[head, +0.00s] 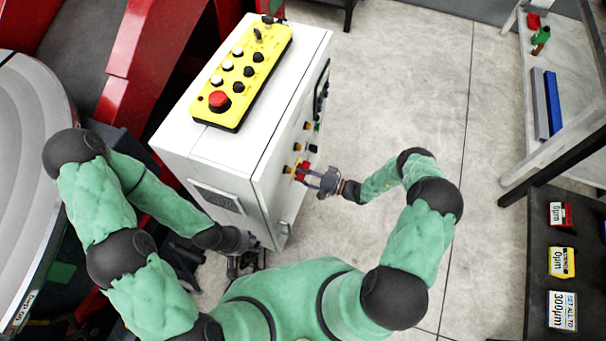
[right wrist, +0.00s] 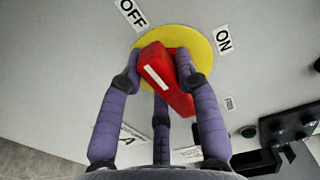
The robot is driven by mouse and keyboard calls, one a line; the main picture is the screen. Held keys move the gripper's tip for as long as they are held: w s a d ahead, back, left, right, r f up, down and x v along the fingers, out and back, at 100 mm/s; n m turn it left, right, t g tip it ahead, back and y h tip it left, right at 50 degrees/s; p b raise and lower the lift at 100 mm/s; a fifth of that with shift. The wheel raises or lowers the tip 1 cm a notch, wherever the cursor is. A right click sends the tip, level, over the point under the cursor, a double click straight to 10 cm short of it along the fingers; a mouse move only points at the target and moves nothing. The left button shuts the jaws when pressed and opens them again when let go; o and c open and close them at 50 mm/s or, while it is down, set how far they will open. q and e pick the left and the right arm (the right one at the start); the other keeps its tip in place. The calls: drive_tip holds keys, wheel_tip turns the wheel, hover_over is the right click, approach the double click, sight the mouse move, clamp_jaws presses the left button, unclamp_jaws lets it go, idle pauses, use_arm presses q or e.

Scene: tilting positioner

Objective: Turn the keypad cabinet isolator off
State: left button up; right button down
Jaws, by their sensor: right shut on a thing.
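The white keypad cabinet (head: 225,150) stands in the middle of the head view. Its isolator has a red handle (right wrist: 160,73) on a yellow disc (right wrist: 202,48), between an OFF label (right wrist: 133,14) and an ON label (right wrist: 224,40). I cannot tell exactly which label the handle points to. My right gripper (head: 307,174) is at the cabinet's right face. In the right wrist view its fingers (right wrist: 160,80) are shut around the red handle. My left gripper (head: 245,264) is low by the cabinet's near corner, apart from the isolator; its fingers are partly hidden.
A yellow keypad (head: 246,83) with a red button lies on the cabinet top. Small knobs (head: 308,126) sit on the right face beyond the isolator. Red machinery (head: 135,65) stands left. A shelf (head: 560,150) and a dark rack (head: 545,285) stand right; the floor between is clear.

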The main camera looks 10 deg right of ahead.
idle(0.4)
drive_tip(key=c, duration=0.9)
unclamp_jaws()
drive_tip(key=v, duration=1.2)
